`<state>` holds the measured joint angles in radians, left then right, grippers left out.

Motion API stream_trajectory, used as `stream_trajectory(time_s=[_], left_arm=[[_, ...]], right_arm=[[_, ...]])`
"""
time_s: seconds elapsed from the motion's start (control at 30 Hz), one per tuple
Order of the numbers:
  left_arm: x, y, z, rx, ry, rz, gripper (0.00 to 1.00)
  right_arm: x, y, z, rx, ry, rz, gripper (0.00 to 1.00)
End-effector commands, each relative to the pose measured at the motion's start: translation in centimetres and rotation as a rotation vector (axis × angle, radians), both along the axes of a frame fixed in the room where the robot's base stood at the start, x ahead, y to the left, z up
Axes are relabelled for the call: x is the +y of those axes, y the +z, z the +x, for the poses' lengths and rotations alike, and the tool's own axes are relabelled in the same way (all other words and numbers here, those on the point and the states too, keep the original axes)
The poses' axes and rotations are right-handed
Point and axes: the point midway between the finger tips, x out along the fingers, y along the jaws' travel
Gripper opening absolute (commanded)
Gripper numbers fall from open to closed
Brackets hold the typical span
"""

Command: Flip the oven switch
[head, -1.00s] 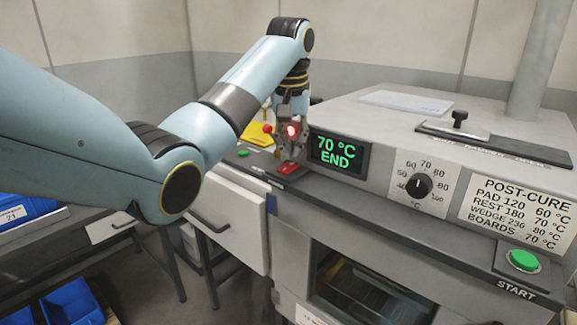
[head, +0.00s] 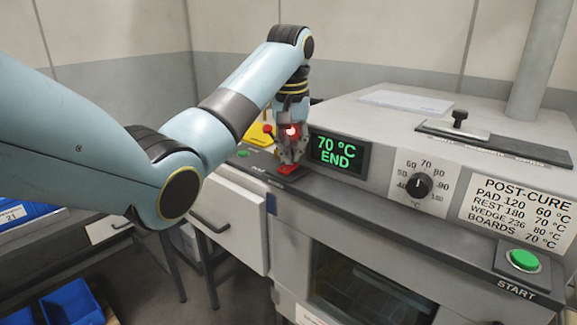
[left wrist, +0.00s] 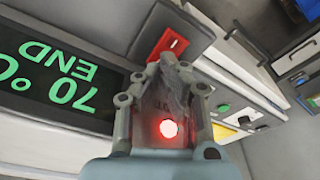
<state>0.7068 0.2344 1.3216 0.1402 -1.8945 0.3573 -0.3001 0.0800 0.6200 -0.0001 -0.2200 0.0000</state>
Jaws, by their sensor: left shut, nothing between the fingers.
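The red oven switch (head: 289,169) sits on a dark plate on the oven's front ledge, left of the display. It also shows in the left wrist view (left wrist: 167,45), just beyond my fingertips. My left gripper (head: 289,160) is shut and empty, pointing down at the switch. In the left wrist view my fingers (left wrist: 170,62) cover the near part of the switch. I cannot tell whether the tips touch it. The display (head: 338,154) reads 70 °C END. A red light glows at the gripper. My right gripper is not in view.
A temperature dial (head: 418,185) and a POST-CURE label (head: 517,213) are on the oven front. A green START button (head: 523,260) is at the ledge's right end. A red-knobbed lever (head: 268,129) stands behind the gripper. Drawers (head: 228,222) are at the left.

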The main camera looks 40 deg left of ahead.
Motion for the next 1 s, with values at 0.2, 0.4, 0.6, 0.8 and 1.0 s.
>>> stream_trajectory(time_s=[0.2,0.4,0.6,0.8,1.0], left_arm=[[0.0,-0.4,0.0,0.001,0.0,0.0,0.0],[0.0,-0.7,0.0,0.0,0.0,0.0,0.0],[0.0,-1.0,0.0,0.0,0.0,0.0,0.0],[0.0,-1.2,-0.1,0.002,0.0,0.0,0.0],[0.0,0.3,0.0,0.002,0.0,-0.001,0.0]], right_arm=[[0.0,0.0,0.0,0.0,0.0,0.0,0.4],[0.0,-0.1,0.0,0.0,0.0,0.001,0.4],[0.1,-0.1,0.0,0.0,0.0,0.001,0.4],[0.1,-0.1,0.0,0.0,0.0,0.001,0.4],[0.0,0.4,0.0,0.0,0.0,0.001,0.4]])
